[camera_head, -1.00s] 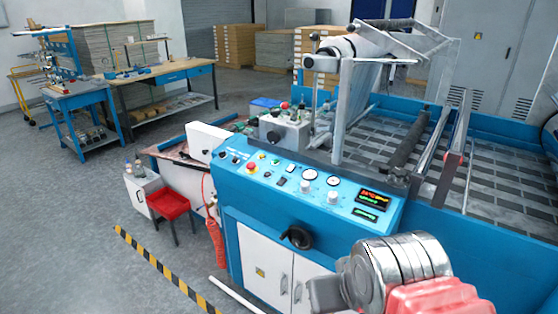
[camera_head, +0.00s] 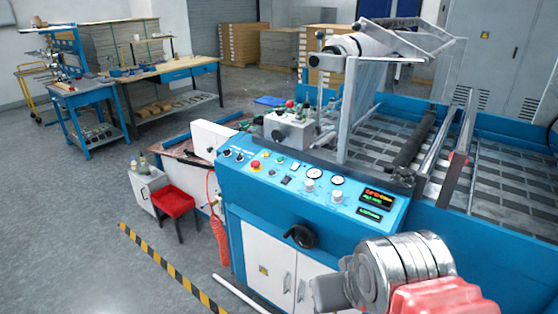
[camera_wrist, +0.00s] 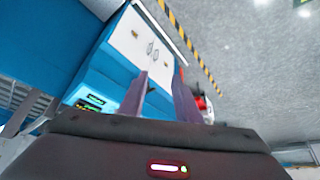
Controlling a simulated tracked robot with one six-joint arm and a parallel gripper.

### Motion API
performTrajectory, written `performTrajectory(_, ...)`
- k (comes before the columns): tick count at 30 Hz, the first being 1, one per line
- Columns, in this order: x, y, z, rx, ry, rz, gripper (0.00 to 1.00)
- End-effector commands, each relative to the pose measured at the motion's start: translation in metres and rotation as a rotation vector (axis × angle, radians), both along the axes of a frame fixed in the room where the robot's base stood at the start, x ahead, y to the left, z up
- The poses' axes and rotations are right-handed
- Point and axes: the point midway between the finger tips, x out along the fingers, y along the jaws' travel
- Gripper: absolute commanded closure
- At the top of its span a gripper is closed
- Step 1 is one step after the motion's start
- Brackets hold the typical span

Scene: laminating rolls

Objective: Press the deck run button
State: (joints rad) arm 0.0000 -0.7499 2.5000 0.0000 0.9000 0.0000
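The blue control panel (camera_head: 310,188) slopes across the front of the laminating machine. It carries a red mushroom button on a yellow base (camera_head: 255,166), small green buttons (camera_head: 279,159), dark knobs, white knobs, two round gauges and lit displays (camera_head: 375,199). The button labels are too small to read, so I cannot tell which is the deck run button. In the wrist view, my gripper (camera_wrist: 160,74) has two fingers apart with nothing between them. Beyond them are the machine's blue side and white cabinet doors (camera_wrist: 137,40). The fingers touch no button that I can see.
A black handwheel (camera_head: 300,236) projects below the panel. A red stool (camera_head: 173,202) and a white cabinet (camera_head: 143,193) stand left of the machine. Yellow-black floor tape (camera_head: 165,267) runs along the front. Open grey floor lies to the left.

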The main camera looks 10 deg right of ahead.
Motion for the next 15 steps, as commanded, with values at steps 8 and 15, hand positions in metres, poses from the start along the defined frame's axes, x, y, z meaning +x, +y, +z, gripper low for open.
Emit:
performTrajectory(8, 0.0000, 0.0000, 0.0000, 0.000, 0.000, 0.000, 0.90)
performTrajectory(15, 0.0000, 0.0000, 0.0000, 0.000, 0.000, 0.000, 1.00)
